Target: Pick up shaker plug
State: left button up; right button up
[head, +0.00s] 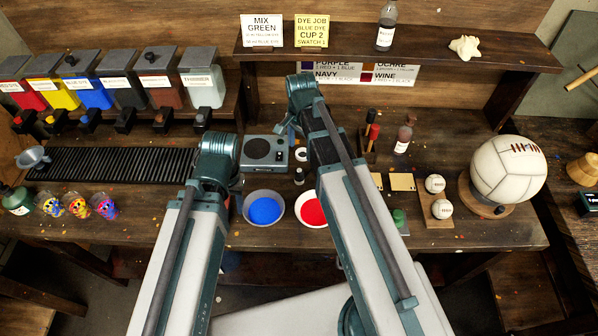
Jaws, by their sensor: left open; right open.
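I cannot make out a shaker plug for certain. A grey box with a round dark disc on top (265,152) stands behind the bowls. My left gripper (216,158) is at the end of the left arm, left of the grey box; its fingers are mostly hidden by my own arm. My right gripper (291,124) is above the bench's back, right of and over the grey box, open with nothing seen in it. Neither gripper is seen touching anything.
A bowl of blue dye (264,209) and a bowl of red dye (312,210) stand in front. Colour dispensers (88,88) and a slatted black rack (118,164) are left. Bottles (404,136), small balls (442,208) and a big ball (508,168) are right. A shelf (430,52) overhangs the back.

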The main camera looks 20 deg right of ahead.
aim_at(299, 171)
notch_tip(299, 171, down, 9)
jog(key=b, duration=0.8)
jog(key=shift+r, duration=0.1)
pick_arm(q)
notch_tip(299, 171, down, 9)
jog(key=shift+r, duration=0.2)
notch_tip(299, 171, down, 5)
jog(key=b, duration=0.5)
jog(key=shift+f+b, duration=0.2)
jog(key=shift+b, duration=0.2)
pick_arm(e)
jog(key=f, duration=0.5)
jog(key=shift+s+a+f, duration=0.1)
jog(key=shift+a, duration=0.1)
pick_arm(q)
jog(key=shift+r, duration=0.15)
pick_arm(e)
jog(key=shift+c, duration=0.3)
grip_shut()
